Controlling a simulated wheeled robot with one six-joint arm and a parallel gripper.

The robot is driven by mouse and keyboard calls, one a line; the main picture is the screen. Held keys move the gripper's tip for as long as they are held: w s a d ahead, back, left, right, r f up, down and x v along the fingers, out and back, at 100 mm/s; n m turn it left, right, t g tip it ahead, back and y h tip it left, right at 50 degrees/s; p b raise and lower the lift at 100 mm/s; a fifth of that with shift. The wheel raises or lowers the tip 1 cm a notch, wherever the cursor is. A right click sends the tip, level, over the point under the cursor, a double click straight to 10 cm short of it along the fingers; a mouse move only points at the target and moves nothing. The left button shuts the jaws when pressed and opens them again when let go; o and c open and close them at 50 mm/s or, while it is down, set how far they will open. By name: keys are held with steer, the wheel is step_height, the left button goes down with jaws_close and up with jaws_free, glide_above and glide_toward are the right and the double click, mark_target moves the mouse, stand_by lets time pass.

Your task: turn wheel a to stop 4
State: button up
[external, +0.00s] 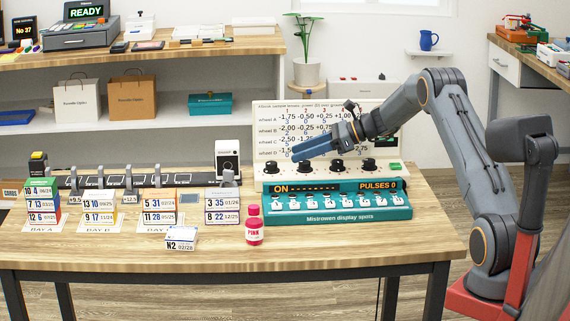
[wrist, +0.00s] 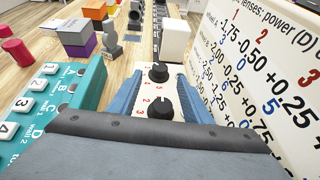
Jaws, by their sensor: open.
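A teal and white console (external: 338,214) stands on the table, with a row of black knobs along its white upper panel. Its display (external: 335,187) reads ON and PULSES 0. The leftmost knob (external: 270,167) and the second knob (external: 304,167) are nearest my gripper (external: 300,153), which hangs open above the panel. In the wrist view, my blue fingers (wrist: 158,76) stand apart on either side of a far knob (wrist: 158,72) and a nearer knob (wrist: 161,107). I cannot tell whether they touch either. Small stop numbers surround the knobs; their pointers are unclear. The other knobs are hidden there.
A white lens-power board (external: 325,125) stands close behind the knobs. A pink bottle (external: 254,226) and a white box marked W2 (external: 180,240) stand left of the console. Stacked number boxes (external: 97,206) fill the left side. The table (external: 340,256) is clear in front.

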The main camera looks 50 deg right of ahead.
mark_target(273, 163)
steer(key=shift+a+r+m+t+h+p, duration=0.3)
steer(key=shift+a+r+m+t+p, duration=0.15)
steer(key=shift+p, duration=0.35)
steer(key=shift+s+a+r+m+t+h+p, duration=0.15)
steer(key=shift+a+m+t+h+p, duration=0.15)
steer(key=shift+h+p, duration=0.3)
steer(key=shift+s+a+f+m+h+p, duration=0.35)
steer(key=shift+s+m+h+p, duration=0.15)
steer(key=shift+m+h+p, duration=0.2)
steer(key=shift+f+t, duration=0.2)
steer(key=shift+t, duration=0.05)
steer(key=x, duration=0.7)
steer(key=shift+w+f, duration=0.25)
